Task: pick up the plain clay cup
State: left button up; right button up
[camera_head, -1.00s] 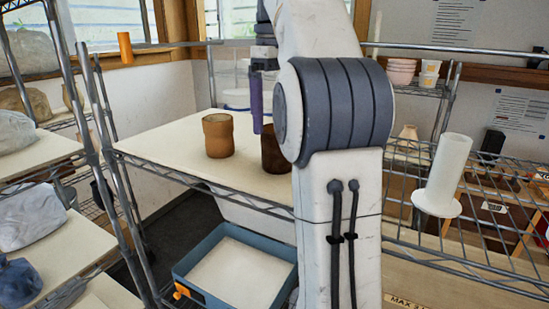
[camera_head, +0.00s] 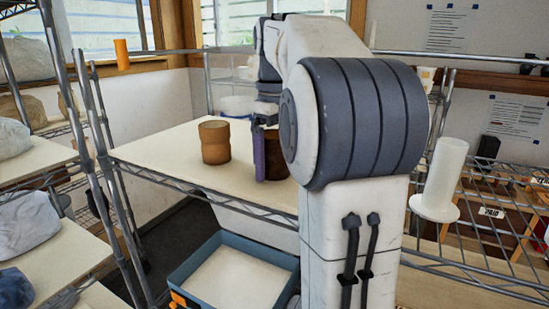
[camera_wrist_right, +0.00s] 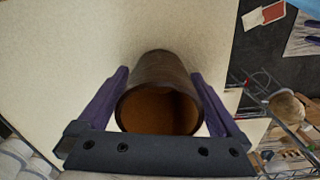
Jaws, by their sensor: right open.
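A lighter orange-brown clay cup (camera_head: 214,143) with a slight waist stands upright on the pale shelf board (camera_head: 165,150). A dark brown cup (camera_head: 276,160) stands to its right, partly hidden behind my right arm. In the right wrist view the dark cup (camera_wrist_right: 160,72) shows an orange-brown inside and lies between the two purple fingers. My right gripper (camera_wrist_right: 160,80) is open, with one finger on each side of this dark cup. One purple finger shows in the head view just left of the dark cup. Contact cannot be told. My left gripper is not in view.
A blue tray (camera_head: 181,277) with a pale inside sits below the shelf. A white cylinder on a disc (camera_head: 442,180) stands on the wire rack at right. Metal posts and shelves with wrapped lumps are at left. The board left of the lighter cup is clear.

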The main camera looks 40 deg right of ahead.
jog(key=c, duration=1.3)
jog(key=shift+c, duration=0.7)
jog(key=shift+r, duration=0.1)
